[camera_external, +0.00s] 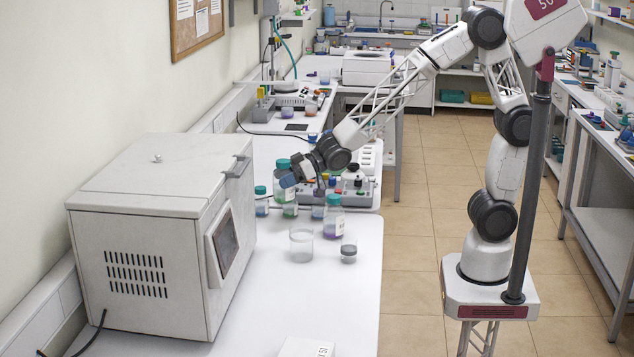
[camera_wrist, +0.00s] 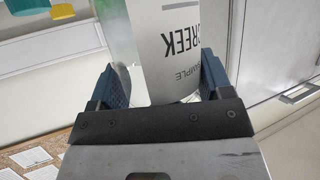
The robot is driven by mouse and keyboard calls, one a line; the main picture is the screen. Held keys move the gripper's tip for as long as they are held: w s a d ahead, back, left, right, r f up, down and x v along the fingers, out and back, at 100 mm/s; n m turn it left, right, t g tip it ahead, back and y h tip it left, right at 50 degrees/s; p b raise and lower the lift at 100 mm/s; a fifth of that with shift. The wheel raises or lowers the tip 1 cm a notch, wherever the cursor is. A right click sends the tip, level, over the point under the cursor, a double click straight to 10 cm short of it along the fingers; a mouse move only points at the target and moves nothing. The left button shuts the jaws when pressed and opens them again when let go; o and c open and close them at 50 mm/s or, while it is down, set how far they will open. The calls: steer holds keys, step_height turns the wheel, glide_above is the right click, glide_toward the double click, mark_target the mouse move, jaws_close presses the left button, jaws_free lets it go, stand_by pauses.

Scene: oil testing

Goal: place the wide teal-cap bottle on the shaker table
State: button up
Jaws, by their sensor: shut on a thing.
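My gripper (camera_external: 288,181) is shut on a clear, wide bottle with a greenish tint. In the wrist view the bottle (camera_wrist: 165,50) stands between both blue fingers (camera_wrist: 160,88), its white label reading "CREEK SAMPLE"; its cap is out of that view. In the external view the held bottle (camera_external: 280,188) shows a teal cap (camera_external: 283,164) and is partly hidden by my gripper. I cannot tell there whether its base touches the bench. A device with a flat top and knobs (camera_external: 299,98), possibly the shaker table, stands farther back on the bench.
Close to my gripper stand another teal-cap bottle with purple liquid (camera_external: 333,217), a small teal-cap bottle (camera_external: 262,203), a clear beaker (camera_external: 301,243) and a small jar (camera_external: 348,252). A big white oven-like box (camera_external: 150,260) fills the left. The front bench (camera_external: 300,300) is mostly clear.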

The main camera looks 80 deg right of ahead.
mark_target(284, 195)
stand_by(0.3)
steer(key=shift+f, duration=3.05)
steer(key=shift+f, duration=1.9)
steer(key=shift+f, duration=0.1)
steer(key=o, duration=1.2)
steer(key=shift+s, duration=0.1)
